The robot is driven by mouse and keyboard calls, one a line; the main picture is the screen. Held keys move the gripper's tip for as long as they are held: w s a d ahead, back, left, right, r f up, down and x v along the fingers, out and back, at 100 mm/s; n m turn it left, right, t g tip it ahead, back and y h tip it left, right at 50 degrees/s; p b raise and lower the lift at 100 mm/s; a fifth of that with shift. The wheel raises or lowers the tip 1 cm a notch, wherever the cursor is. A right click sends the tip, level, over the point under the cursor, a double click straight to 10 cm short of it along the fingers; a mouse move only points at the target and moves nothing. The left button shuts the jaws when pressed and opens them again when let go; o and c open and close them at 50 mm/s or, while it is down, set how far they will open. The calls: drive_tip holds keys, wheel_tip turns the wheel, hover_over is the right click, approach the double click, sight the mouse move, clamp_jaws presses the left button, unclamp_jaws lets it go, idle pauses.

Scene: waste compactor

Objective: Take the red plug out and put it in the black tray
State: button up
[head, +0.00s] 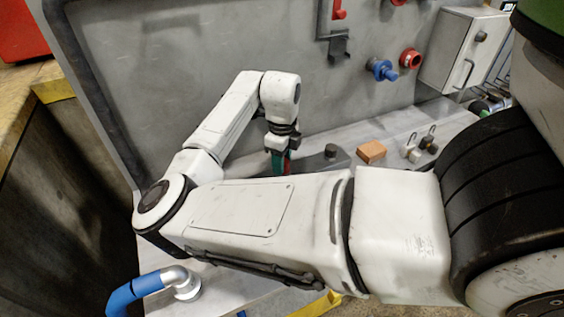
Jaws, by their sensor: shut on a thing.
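My gripper (280,158) is in the head view, low in front of the grey panel and pointing down over the ledge. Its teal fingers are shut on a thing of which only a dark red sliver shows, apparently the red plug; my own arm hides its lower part. A red round socket (410,58) on the panel looks empty, with a blue plug (382,69) in place to its left. I cannot make out the black tray clearly; the ledge under my gripper is largely hidden behind my forearm.
On the ledge (440,122) right of my gripper are a small dark cylinder (331,150), an orange-brown block (371,151) and padlocks (421,146). A grey box (462,50) juts from the panel at the right. A blue pipe (145,285) rises at the lower left.

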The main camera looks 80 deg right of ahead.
drive_tip(key=shift+n+p, duration=0.6)
drive_tip(key=shift+n, duration=0.6)
drive_tip(key=shift+r+n+p, duration=0.2)
drive_tip(key=shift+n+p, duration=1.5)
drive_tip(key=shift+n, duration=0.3)
drive_tip(key=shift+f+n, duration=0.2)
drive_tip(key=shift+n, duration=0.4)
drive_tip(key=shift+r+p, duration=0.1)
drive_tip(key=shift+p, duration=0.3)
